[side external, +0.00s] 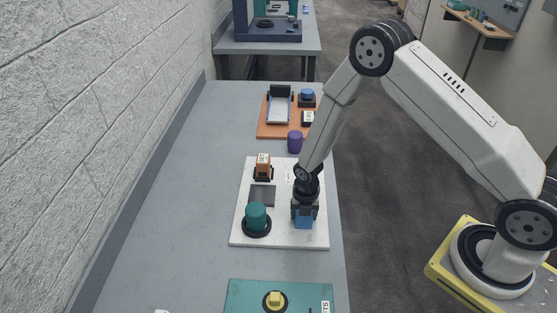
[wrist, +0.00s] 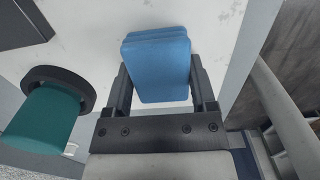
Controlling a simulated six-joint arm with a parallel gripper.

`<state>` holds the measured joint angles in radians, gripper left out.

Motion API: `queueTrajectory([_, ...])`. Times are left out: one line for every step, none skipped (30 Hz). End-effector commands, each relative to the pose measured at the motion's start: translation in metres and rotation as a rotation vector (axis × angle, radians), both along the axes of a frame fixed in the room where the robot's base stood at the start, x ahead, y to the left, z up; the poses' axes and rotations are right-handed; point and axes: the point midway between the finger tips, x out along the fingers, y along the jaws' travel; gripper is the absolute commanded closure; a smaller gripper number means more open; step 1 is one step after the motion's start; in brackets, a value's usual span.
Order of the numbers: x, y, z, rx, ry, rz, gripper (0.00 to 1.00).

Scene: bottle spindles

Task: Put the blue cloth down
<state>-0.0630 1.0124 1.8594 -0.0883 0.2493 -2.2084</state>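The blue cloth (wrist: 158,65) is a folded block between the two fingers of my gripper (wrist: 160,92) in the wrist view. The fingers sit against its two sides. In the side view my gripper (side external: 304,209) points down over the right part of the white board (side external: 282,238), and the cloth (side external: 304,220) shows at its lower end. The side view does not show clearly whether the cloth touches the board.
A teal cylinder on a black round base (side external: 256,218) stands left of the gripper. A dark grey square (side external: 262,195) and an orange-and-black item (side external: 263,168) are also on the board. A purple cup (side external: 295,142) and an orange board (side external: 270,128) lie beyond. The grey table is clear at left.

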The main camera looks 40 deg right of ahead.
Motion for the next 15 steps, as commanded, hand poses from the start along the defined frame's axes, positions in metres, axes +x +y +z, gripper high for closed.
queueTrajectory([0.0001,0.0000,0.0000,0.000,0.000,0.000,0.15])
queueTrajectory([0.0001,0.0000,0.0001,0.000,0.000,0.000,0.06])
queueTrajectory([0.0001,0.0000,0.0001,0.000,0.000,0.000,0.00])
queueTrajectory([0.0001,0.0000,0.0001,0.000,0.000,0.000,0.00])
queueTrajectory([0.0000,0.0000,0.0001,0.000,0.000,0.000,0.00])
queueTrajectory([0.0000,0.0000,0.0001,0.000,0.000,0.000,0.00])
queueTrajectory([0.0000,0.0000,0.0001,0.000,0.000,0.000,0.00])
queueTrajectory([0.0000,0.0000,0.0001,0.000,0.000,0.000,0.00])
queueTrajectory([0.0000,0.0000,0.0002,0.000,0.000,0.000,0.00])
queueTrajectory([0.0000,0.0000,0.0003,0.000,0.000,0.000,0.00])
queueTrajectory([0.0000,0.0000,0.0005,0.000,0.000,0.000,0.00])
queueTrajectory([0.0000,0.0000,0.0010,0.000,0.000,0.000,0.00])
queueTrajectory([-0.0001,0.0000,0.0016,0.000,0.000,0.000,0.00])
queueTrajectory([-0.0001,0.0000,0.0023,0.000,0.000,0.000,0.00])
queueTrajectory([-0.0002,0.0000,0.0036,0.000,0.000,0.000,0.00])
